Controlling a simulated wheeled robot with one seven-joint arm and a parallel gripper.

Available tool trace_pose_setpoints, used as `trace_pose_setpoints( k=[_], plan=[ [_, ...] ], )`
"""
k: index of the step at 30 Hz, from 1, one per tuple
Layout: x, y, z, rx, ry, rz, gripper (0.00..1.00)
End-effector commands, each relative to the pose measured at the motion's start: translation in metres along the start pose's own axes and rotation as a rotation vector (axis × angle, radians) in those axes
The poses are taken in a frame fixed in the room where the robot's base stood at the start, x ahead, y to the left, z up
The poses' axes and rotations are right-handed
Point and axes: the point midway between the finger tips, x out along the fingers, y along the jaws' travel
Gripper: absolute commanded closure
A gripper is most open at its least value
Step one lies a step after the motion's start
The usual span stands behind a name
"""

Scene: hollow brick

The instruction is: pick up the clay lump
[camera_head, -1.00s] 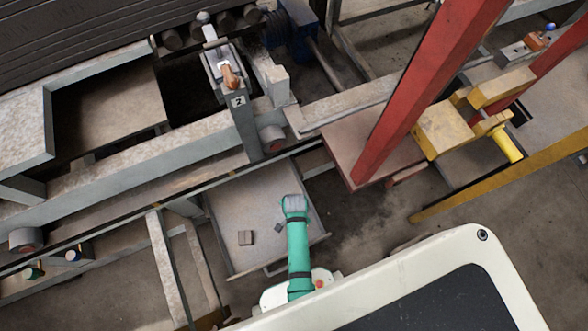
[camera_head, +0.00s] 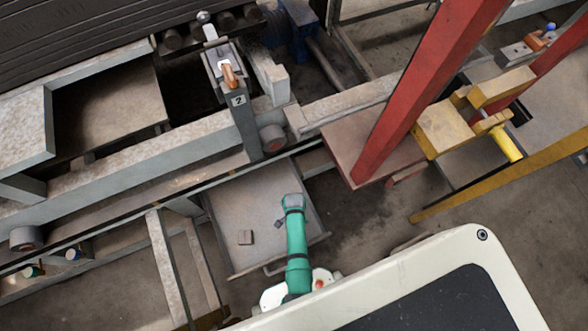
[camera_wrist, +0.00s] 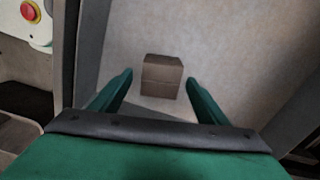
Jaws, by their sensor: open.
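The clay lump (camera_head: 245,237) looks like a small brown block lying on the floor of a grey tray (camera_head: 232,208). The wrist view shows a brown block (camera_wrist: 162,76), seemingly the same lump, with its top and one side visible. My gripper (camera_wrist: 159,77) is open and empty, its two green fingers apart to the left and right of the block in that picture. I cannot tell the height of the fingertips above the tray. In the head view my green arm hides most of the gripper.
The tray has raised walls (camera_wrist: 90,50) close to my gripper. A grey beam frame (camera_head: 120,205) borders the tray's far side. A red post (camera_head: 420,95) and yellow blocks (camera_head: 445,127) stand to the right. A small dark shape (camera_head: 279,223) beside my arm is unclear.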

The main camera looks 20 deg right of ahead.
Motion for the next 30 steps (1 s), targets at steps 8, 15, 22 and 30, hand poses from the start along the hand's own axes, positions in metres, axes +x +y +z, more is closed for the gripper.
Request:
trace_pose_setpoints(
  k=[8, 15, 22, 30],
  plan=[
    [0.023, 0.0, 0.0, 0.001, 0.0, 0.0, 0.31],
    [0.024, 0.001, -0.001, 0.004, 0.0, 0.0, 0.31],
    [0.024, 0.0, -0.001, 0.004, 0.0, 0.0, 0.79],
    [0.023, 0.001, -0.003, 0.008, 0.0, -0.001, 0.8]
  ],
)
